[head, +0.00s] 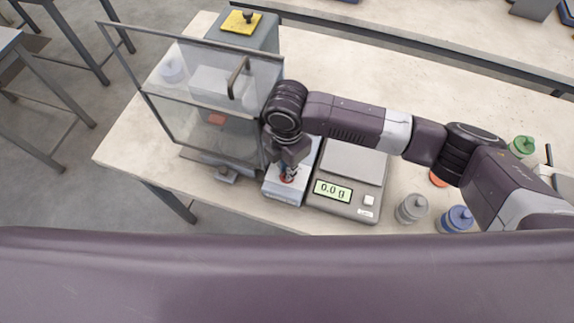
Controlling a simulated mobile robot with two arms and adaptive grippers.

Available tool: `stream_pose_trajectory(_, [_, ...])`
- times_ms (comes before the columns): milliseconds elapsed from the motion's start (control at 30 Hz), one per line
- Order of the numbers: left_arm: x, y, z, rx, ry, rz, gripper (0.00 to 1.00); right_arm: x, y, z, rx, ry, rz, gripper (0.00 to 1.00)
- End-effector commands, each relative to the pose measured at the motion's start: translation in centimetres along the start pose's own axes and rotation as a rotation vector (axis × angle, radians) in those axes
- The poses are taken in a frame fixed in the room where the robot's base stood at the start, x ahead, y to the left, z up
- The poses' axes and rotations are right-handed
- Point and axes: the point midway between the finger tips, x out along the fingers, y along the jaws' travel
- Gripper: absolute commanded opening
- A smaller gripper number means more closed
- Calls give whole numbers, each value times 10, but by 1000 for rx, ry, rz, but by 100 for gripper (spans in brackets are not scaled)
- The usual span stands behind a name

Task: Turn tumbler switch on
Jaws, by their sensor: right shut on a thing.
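My right gripper (288,173) points down over a small pale box (283,191) just left of the scale. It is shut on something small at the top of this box. A reddish bit shows at its fingertips, but the fingers hide most of it, so I cannot tell whether it is the tumbler switch or which way it is set. A dark knob (248,16) also stands on a yellow plate (240,23) on a grey housing at the back. My left gripper is out of view.
A clear-walled cabinet (190,125) with a handle (238,77) stands left of my right gripper. A scale (352,165) reading 0.0 g is close on its right. Grey (412,208), blue (457,219) and green (522,146) containers stand further right. The table's back middle is clear.

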Motion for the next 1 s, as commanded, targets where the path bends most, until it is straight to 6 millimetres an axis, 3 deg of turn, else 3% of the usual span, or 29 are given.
stream_pose_trajectory(467, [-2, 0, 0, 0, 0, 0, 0, -2, 2, 1, 15, -3, 6, 0])
stream_pose_trajectory(500, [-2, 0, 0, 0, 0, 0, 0, -2, 2, 1, 15, -3, 6, 11])
stream_pose_trajectory(633, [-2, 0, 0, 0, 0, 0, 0, -2, 2, 1, 15, -2, 5, 25])
stream_pose_trajectory(1000, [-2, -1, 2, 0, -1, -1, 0, -6, 1, 1, 13, -1, 3, 26])
